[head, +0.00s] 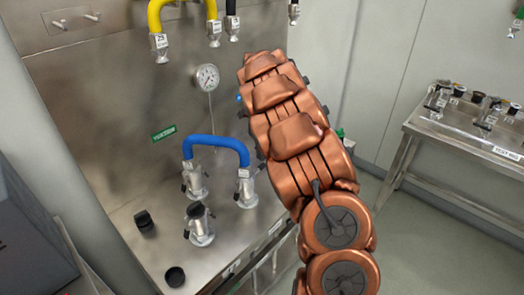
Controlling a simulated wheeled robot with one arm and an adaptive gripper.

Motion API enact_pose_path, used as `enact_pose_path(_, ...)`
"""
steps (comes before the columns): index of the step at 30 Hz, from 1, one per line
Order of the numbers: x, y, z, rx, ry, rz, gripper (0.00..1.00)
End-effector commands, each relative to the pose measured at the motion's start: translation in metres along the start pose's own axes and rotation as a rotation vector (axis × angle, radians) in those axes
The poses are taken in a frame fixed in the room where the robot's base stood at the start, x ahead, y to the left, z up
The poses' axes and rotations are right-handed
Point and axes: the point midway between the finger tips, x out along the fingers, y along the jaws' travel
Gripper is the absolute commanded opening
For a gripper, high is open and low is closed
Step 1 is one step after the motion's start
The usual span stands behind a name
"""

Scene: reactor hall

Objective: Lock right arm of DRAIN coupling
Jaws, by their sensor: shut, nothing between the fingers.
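Three metal couplings with dark side arms stand on the steel bench: a left one (194,181) and a right one (246,188) joined by a blue hose (215,141), and a front one (199,224) with a dark top. Their labels are too small to read, so I cannot tell which is DRAIN. The exact positions of their right arms are also too small to tell. My copper arm rises to the right of these couplings and covers part of the bench and back panel. My gripper does not show; the arm hides that region.
A yellow hose (155,17) hangs above. Black caps (175,277) sit on the bench. A second steel table (462,141) with fittings stands right, with clear floor before it.

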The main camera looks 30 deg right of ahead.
Motion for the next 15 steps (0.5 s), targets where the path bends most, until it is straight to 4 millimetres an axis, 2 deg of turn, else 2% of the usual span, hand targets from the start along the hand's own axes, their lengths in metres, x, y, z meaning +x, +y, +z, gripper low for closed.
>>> enact_pose_path(15,0.031,0.000,0.000,-0.002,0.001,0.000,0.00)
